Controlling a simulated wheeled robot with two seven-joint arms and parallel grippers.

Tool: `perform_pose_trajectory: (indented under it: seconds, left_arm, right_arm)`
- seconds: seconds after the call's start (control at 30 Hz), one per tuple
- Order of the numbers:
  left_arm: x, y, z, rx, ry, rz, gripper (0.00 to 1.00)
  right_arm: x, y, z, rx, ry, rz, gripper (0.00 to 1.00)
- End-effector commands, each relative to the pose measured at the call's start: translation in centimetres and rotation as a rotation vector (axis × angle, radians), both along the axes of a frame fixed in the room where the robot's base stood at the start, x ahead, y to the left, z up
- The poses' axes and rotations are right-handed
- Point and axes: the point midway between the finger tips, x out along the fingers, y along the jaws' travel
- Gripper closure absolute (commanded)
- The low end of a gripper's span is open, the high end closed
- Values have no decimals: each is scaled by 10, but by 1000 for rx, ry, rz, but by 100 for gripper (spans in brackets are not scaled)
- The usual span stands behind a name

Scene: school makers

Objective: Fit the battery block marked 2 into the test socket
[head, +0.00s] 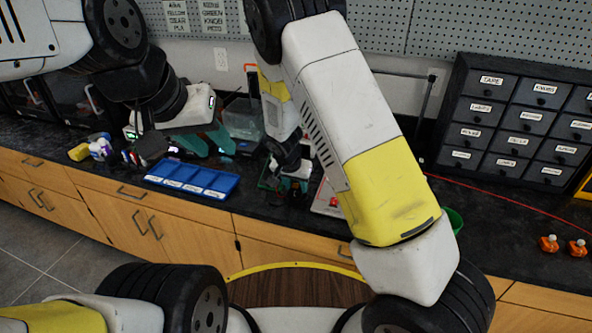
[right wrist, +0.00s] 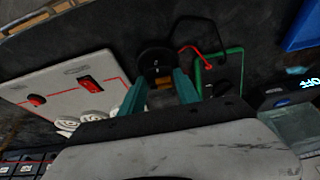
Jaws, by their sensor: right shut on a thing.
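My right gripper (right wrist: 160,88) is shut on a dark, round-ended block (right wrist: 155,62) with a small pale mark and a brownish part between the teal fingers. I cannot read the mark as a 2. Beside it, to the right in the right wrist view, lies a green-edged board (right wrist: 217,72) with a red and a black lead, possibly the test socket; the block appears apart from it.
A white panel with red switches (right wrist: 75,88) lies left of the held block. A blue divided tray (head: 192,178) sits at the counter's front. A device with a lit display (right wrist: 290,95) is at right. Drawers (head: 515,120) and orange pieces (head: 548,244) stand right.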

Motion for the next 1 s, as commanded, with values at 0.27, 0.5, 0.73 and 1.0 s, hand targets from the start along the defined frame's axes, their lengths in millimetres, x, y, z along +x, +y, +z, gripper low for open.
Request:
perform_pose_trajectory:
  seconds: [0.27,0.5,0.73,1.0]
  left_arm:
    - [0,0,0,0,0,0,64]
    - [0,0,0,0,0,0,64]
    - [0,0,0,0,0,0,64]
    - [0,0,0,0,0,0,64]
  right_arm:
    - [0,0,0,0,0,0,100]
    - [0,0,0,0,0,0,100]
    - [0,0,-4,0,0,1,100]
    - [0,0,-9,0,1,0,100]
